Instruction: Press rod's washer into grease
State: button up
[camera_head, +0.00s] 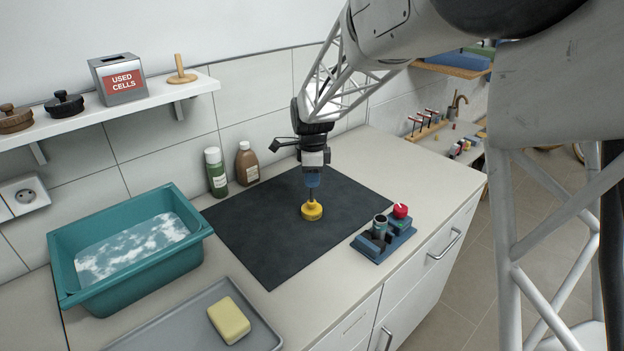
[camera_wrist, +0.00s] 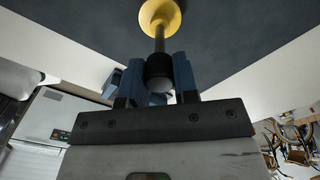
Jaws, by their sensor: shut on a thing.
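My gripper (camera_head: 312,180) points down over the dark mat (camera_head: 260,235), its blue fingers shut on a dark upright rod. In the wrist view the rod (camera_wrist: 159,45) runs from between the fingers (camera_wrist: 158,85) to a round yellow piece (camera_wrist: 160,16). This yellow piece also shows in the head view (camera_head: 312,211), directly below the gripper, at or just above the mat. I cannot make out a separate washer, and I cannot identify the grease for certain. A blue holder (camera_head: 372,247) to the right carries a grey cylinder (camera_head: 380,224) and a red round-topped piece (camera_head: 400,211).
A teal basin (camera_head: 125,285) of foamy water stands left. A grey tray (camera_head: 180,325) with a yellow block (camera_head: 229,320) lies in front. A green bottle (camera_head: 216,173) and a brown bottle (camera_head: 246,164) stand by the wall. The mat's front left is clear.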

jog(key=shift+r, duration=2.95)
jog(key=w+d+n, duration=0.7)
jog(key=d+n, duration=0.1)
jog(key=d, duration=0.3)
jog(key=w+d+f+n, duration=0.1)
jog(key=w+d+n, duration=0.7)
jog(key=d, duration=0.3)
jog(key=shift+w+f+n, duration=0.15)
jog(key=shift+f+n, duration=0.05)
jog(key=shift+n, duration=0.5)
